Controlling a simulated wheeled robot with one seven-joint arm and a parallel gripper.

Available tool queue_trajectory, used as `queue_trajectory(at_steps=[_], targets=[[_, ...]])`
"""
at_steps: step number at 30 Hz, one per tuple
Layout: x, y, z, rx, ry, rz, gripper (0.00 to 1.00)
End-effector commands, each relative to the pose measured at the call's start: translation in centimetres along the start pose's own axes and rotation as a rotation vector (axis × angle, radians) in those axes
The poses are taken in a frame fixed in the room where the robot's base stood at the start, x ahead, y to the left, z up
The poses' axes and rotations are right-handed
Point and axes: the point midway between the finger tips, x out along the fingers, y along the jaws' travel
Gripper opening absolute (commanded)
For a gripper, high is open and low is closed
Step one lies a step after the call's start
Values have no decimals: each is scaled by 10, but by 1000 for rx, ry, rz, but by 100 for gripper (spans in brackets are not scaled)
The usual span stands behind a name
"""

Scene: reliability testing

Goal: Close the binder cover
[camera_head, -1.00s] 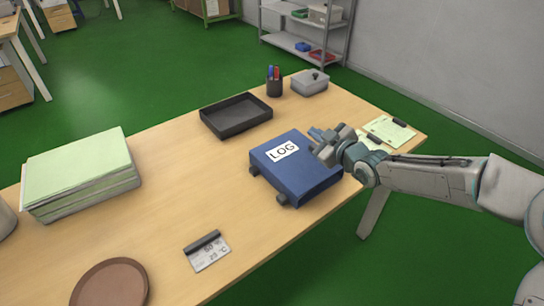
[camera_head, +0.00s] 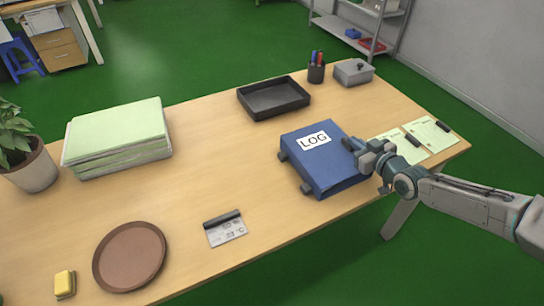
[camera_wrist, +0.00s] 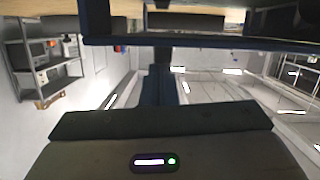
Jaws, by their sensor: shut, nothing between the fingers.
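The blue binder (camera_head: 325,164) lies on the table with its white LOG label facing up. Its cover looks flat or nearly flat over it; I cannot tell whether a small gap stays under the cover. My gripper (camera_head: 352,146) is at the binder's right edge, with its fingertips at or just over the cover; contact is unclear. It is shut and empty. In the wrist view, a blue edge of the binder (camera_wrist: 205,43) crosses the top of the picture, and my gripper (camera_wrist: 160,82) shows as a dark, narrow shape below it.
Papers with dark clips (camera_head: 425,136) lie right of the binder, close to my arm. A black tray (camera_head: 273,112), pen cup (camera_head: 316,72) and grey box (camera_head: 353,72) stand behind.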

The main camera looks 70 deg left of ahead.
Motion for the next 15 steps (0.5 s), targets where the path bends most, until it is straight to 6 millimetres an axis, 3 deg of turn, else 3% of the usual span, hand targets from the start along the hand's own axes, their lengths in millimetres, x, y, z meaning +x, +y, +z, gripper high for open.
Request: queue_trajectory(at_steps=[15], targets=[[-1, 0, -4, 0, -3, -1, 0]])
